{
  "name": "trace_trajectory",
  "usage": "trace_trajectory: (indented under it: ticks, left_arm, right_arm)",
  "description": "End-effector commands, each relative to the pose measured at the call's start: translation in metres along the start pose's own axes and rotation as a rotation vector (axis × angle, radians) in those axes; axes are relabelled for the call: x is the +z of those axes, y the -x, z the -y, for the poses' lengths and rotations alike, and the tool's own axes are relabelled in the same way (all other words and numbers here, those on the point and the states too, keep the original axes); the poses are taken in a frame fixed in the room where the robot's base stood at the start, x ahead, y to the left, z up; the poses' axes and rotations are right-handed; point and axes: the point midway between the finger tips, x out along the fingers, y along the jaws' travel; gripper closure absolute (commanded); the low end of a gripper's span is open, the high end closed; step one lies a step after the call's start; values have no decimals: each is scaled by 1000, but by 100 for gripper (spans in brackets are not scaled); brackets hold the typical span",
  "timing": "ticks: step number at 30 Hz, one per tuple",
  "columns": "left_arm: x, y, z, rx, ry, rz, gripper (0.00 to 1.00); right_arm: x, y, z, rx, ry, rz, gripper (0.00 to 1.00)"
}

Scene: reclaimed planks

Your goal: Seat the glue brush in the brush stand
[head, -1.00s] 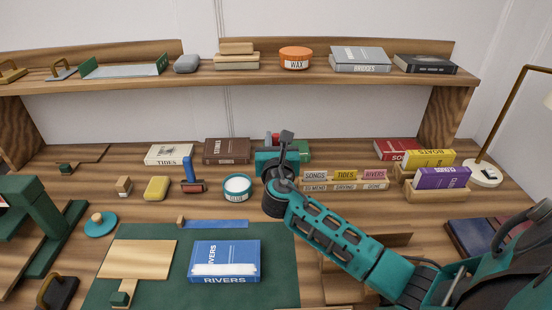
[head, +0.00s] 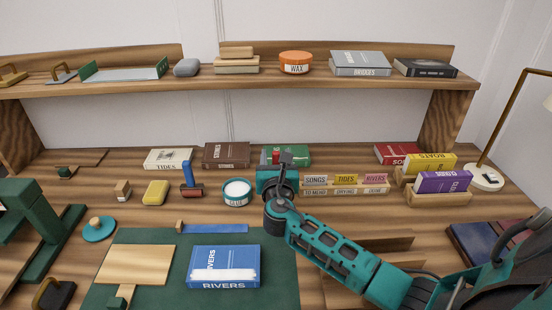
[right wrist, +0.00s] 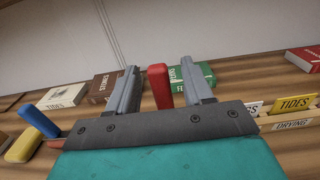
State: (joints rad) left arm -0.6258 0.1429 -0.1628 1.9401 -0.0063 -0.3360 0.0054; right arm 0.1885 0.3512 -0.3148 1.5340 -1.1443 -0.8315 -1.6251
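The glue brush, taken to be the item with the upright red handle (head: 276,157), stands in the middle of the bench, partly behind my right gripper (head: 282,162). In the right wrist view, the red handle (right wrist: 160,86) rises between the two grey fingers of my right gripper (right wrist: 163,80). A gap shows on both sides of the handle, so the fingers are open around it. The brush's lower end is hidden by the gripper. I cannot make out the brush stand; the gripper body may cover it. My left gripper is not in view.
A glue tub (head: 237,193) and a blue-handled roller (head: 188,178) stand left of the gripper. A green book (head: 295,153) lies behind it. A rack of labelled blocks (head: 345,186) is close on the right. A blue book (head: 224,266) lies on the green mat (head: 278,280) in front.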

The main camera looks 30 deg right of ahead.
Motion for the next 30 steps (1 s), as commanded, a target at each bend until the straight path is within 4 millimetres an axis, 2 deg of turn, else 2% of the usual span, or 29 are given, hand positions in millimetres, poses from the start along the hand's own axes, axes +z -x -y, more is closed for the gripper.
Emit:
trace_trajectory:
  ticks: [11,24,30]
  left_arm:
    - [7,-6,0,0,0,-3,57]
    - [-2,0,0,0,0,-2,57]
    - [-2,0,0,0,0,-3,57]
  right_arm:
    - [-4,1,0,1,1,1,49]
    - [-2,98,4,1,-1,-2,49]
    - [-2,123,4,0,0,0,49]
